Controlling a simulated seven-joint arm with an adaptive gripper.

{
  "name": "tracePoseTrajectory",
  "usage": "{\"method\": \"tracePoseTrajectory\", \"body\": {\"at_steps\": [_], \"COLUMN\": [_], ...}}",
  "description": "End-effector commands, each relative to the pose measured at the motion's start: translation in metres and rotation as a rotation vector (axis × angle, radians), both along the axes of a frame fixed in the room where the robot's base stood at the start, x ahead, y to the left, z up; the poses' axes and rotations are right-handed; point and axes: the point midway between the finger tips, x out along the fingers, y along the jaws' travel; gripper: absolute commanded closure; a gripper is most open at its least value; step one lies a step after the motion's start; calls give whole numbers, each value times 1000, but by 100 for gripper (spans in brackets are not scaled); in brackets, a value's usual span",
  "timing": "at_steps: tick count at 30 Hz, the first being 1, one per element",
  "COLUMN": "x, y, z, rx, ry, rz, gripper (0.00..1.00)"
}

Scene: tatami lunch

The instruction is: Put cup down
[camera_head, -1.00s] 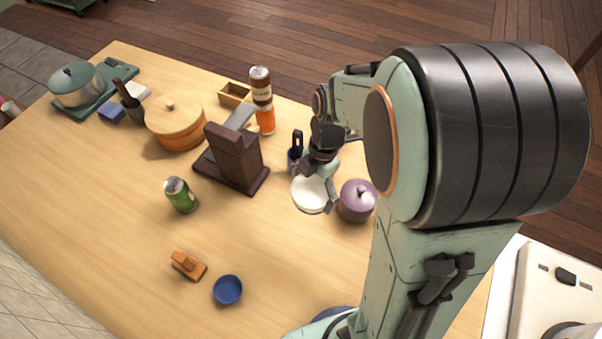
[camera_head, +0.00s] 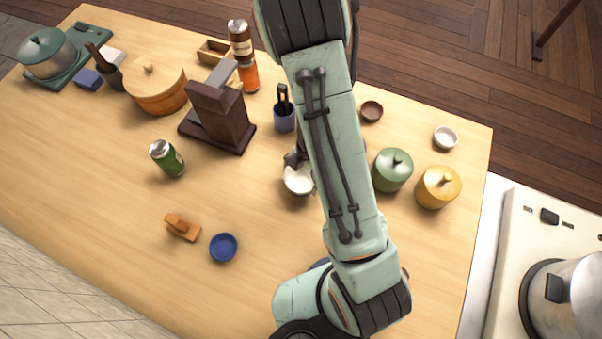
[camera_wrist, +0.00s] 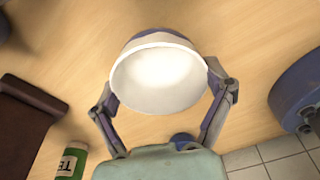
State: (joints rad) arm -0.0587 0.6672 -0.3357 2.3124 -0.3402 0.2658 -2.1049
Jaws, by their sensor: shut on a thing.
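A white cup (camera_head: 298,180) shows in the head view at the middle of the table, partly hidden by my arm. In the wrist view the cup (camera_wrist: 160,80) tilts toward the camera and I look into its empty white inside. A blue band shows on its outside at the top. My gripper (camera_wrist: 162,90) is shut on the cup, with one finger on each side of it. In the head view only a dark part of my gripper (camera_head: 296,160) shows beside the cup. I cannot tell whether the cup touches the table.
A dark wooden block (camera_head: 218,118) and a green can (camera_head: 168,158) stand left of the cup. A blue utensil holder (camera_head: 284,117) is behind it. Green (camera_head: 392,172) and yellow (camera_head: 438,188) lidded pots stand right. Bare wood lies between the cup and the small blue bowl (camera_head: 223,247).

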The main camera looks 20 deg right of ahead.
Motion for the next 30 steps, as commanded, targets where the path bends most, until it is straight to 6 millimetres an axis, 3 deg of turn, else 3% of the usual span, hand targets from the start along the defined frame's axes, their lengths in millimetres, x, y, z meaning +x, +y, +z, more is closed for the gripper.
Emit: {"method": "tracePoseTrajectory", "body": {"at_steps": [11, 12, 13, 25, 30], "x": [0, 1, 1, 1, 3], "y": [0, 0, 0, 0, -3], "z": [-5, -4, -4, -1, 22], "rx": [0, 0, 0, 0, 0], "ry": [-1, -2, -2, -2, -8], "rz": [1, 1, 1, 1, 0], "gripper": [58, 7, 0, 0, 0]}}
